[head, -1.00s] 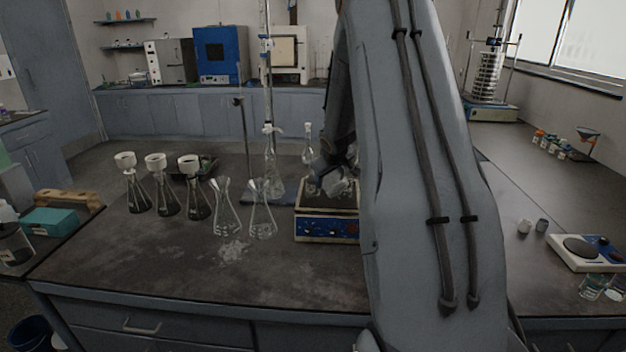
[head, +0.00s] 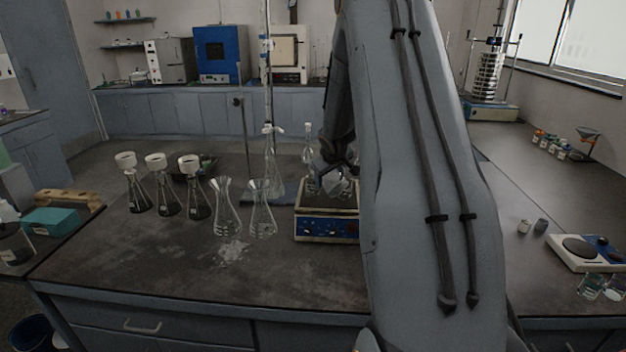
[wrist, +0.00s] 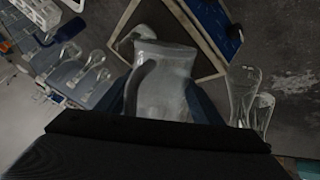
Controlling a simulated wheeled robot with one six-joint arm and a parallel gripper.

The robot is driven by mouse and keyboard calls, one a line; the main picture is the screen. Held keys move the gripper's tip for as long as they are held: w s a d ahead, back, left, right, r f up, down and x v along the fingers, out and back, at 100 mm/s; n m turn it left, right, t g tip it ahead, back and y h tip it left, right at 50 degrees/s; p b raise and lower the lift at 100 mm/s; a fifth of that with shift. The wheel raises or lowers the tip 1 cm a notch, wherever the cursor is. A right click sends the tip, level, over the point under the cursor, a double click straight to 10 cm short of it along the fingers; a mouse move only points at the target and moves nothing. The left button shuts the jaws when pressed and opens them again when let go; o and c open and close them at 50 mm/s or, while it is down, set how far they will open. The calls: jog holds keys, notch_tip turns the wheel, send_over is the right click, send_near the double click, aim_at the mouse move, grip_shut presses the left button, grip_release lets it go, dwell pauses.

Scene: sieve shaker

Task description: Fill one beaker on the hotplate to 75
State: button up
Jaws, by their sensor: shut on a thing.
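The hotplate (head: 327,226) has a dark top and a blue front with knobs, and stands on the bench right of the flasks. My gripper (head: 343,172) is over the hotplate and partly hidden by my arm. In the wrist view my gripper (wrist: 160,112) is shut on a clear glass beaker (wrist: 163,75), held tilted in the head view. Another glass vessel (wrist: 135,38) stands on the hotplate's top (wrist: 195,70) just beyond the held beaker. The liquid level in either vessel cannot be read.
Two empty-looking conical flasks (head: 227,210) stand left of the hotplate. Several funnel-topped flasks (head: 168,195) stand farther left. A burette stand (head: 246,140) and a tall glass flask (head: 308,150) are behind. The front bench is clear except for white powder (head: 235,250).

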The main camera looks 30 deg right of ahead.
aim_at(338, 193)
jog(key=shift+r, duration=0.1)
dwell(0.6)
